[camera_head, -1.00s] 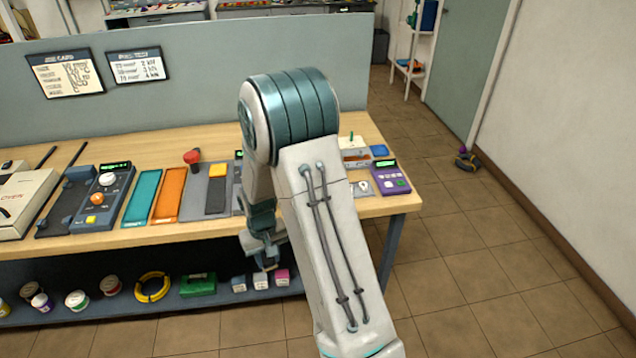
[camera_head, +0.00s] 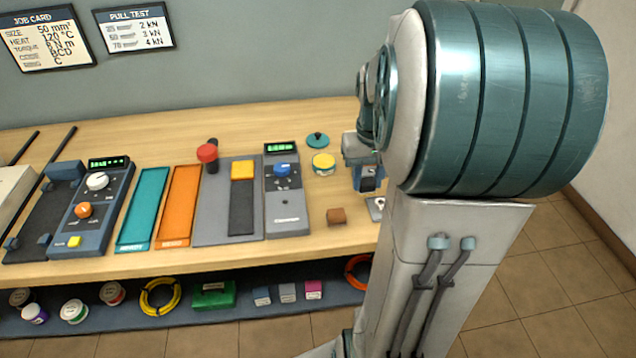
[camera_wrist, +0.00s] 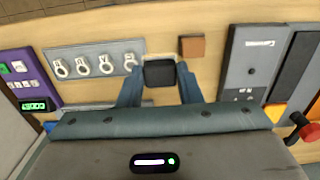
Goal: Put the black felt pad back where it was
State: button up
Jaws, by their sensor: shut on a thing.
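The black felt pad (camera_wrist: 160,73) is a small dark square held between the two fingers of my gripper (camera_wrist: 160,84) in the wrist view. My gripper is shut on it. In the wrist view the pad appears between the grey strip of metal lugs (camera_wrist: 97,63) and a brown block (camera_wrist: 192,46). Its height above the bench is hard to judge.
The brown block (camera_head: 337,216), a yellow-topped tin (camera_head: 323,163) and a teal lid (camera_head: 317,139) are left of my gripper. Farther left are a grey meter (camera_head: 287,210), a grey board with a red knob (camera_head: 207,153), and orange and teal trays. A purple device (camera_wrist: 30,85) shows in the wrist view.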

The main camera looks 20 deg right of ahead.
jog(key=shift+w+d, duration=0.1)
jog(key=shift+w, duration=0.05)
jog(key=shift+w+f, duration=0.1)
jog(key=shift+w, duration=0.25)
jog(key=w+a+f, duration=0.1)
jog(key=w+f, duration=0.1)
jog(key=w, duration=0.1)
jog(key=w+a+f+p, duration=0.1)
jog(key=w+f, duration=0.1)
jog(key=w, duration=0.1)
jog(key=w+a+f, duration=0.1)
jog(key=w+f, duration=0.1)
jog(key=w, duration=0.2)
jog(key=shift+w+f, duration=0.1)
jog(key=shift+f, duration=0.1)
jog(key=shift+f+p, duration=0.45)
jog(key=shift+f, duration=1.55)
jog(key=shift+f, duration=0.1)
jog(key=shift+f, duration=0.15)
jog(key=o, duration=0.9)
jog(key=shift+o, duration=0.2)
